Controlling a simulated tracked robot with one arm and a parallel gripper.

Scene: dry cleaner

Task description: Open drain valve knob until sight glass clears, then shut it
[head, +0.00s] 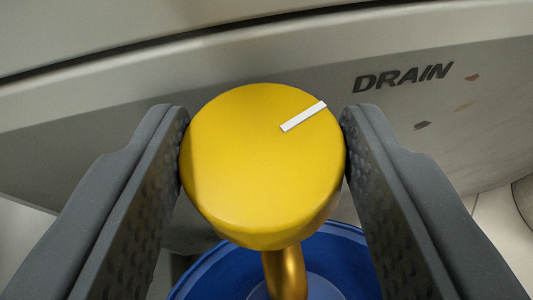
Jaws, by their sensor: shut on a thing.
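The yellow drain valve knob (255,175) is in the middle of the head view. Its white pointer mark (304,116) points to the upper right. My gripper (264,140) is shut on the knob, with one dark grey finger against its left side and the other against its right side. A brass spout (286,273) comes down below the knob, its lower end cut off by the frame. No flow of liquid shows. The sight glass is not in view.
A blue bucket (343,262) stands below the knob and spout. Behind is a grey machine panel (450,125) with the word DRAIN (403,77) and a few chipped spots at the right. Pale floor (495,235) shows at lower right.

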